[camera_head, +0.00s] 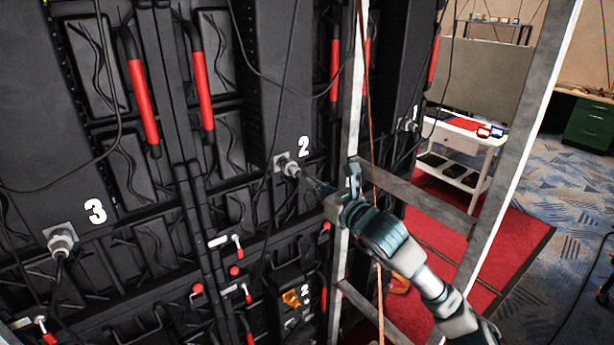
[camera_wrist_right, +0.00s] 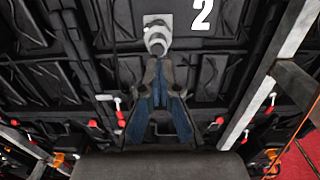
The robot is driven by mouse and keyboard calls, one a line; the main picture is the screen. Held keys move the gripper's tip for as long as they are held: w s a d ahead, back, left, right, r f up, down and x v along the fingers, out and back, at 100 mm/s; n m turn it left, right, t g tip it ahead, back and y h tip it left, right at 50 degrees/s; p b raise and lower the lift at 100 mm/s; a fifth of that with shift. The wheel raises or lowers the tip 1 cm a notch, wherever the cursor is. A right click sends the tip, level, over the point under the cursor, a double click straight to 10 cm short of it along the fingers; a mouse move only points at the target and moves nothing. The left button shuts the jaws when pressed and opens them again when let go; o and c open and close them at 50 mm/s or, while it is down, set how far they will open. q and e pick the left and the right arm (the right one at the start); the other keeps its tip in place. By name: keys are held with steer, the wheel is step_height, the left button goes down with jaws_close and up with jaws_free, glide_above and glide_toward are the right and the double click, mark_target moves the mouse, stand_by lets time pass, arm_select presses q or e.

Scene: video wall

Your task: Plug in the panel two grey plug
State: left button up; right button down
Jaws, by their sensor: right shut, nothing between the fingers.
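The grey plug (camera_head: 291,169) sits at a square socket plate beside the white number 2 on the black panel. The plug (camera_wrist_right: 156,40) also shows at the top middle of the right wrist view, against its light plate. My right gripper (camera_head: 318,186) is just to the right of and below the plug in the head view. In the right wrist view the fingers (camera_wrist_right: 161,72) are together with nothing between them, their tips close under the plug's lower end. I cannot tell whether they touch it. My left gripper is not in view.
A metal ladder-like frame (camera_head: 489,180) stands right of the panel, close to my right arm. Another grey plug (camera_head: 61,241) sits at panel 3. Thin black cables hang across the panels. A white cart (camera_head: 467,140) stands behind on red mat.

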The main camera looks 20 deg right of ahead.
mark_target(300, 175)
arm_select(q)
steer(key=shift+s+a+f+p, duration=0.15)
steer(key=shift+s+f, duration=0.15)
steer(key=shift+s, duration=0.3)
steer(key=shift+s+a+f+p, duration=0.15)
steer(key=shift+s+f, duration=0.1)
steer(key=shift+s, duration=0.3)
arm_select(e)
steer(key=shift+x, duration=1.65)
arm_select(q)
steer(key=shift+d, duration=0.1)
arm_select(e)
steer(key=shift+w, duration=0.1)
steer(key=shift+b+x, duration=0.7)
steer(key=shift+x, duration=0.1)
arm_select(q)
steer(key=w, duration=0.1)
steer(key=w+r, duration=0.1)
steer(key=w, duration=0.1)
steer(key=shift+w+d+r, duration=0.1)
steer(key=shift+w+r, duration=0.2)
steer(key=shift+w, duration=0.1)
arm_select(e)
steer(key=shift+d, duration=0.2)
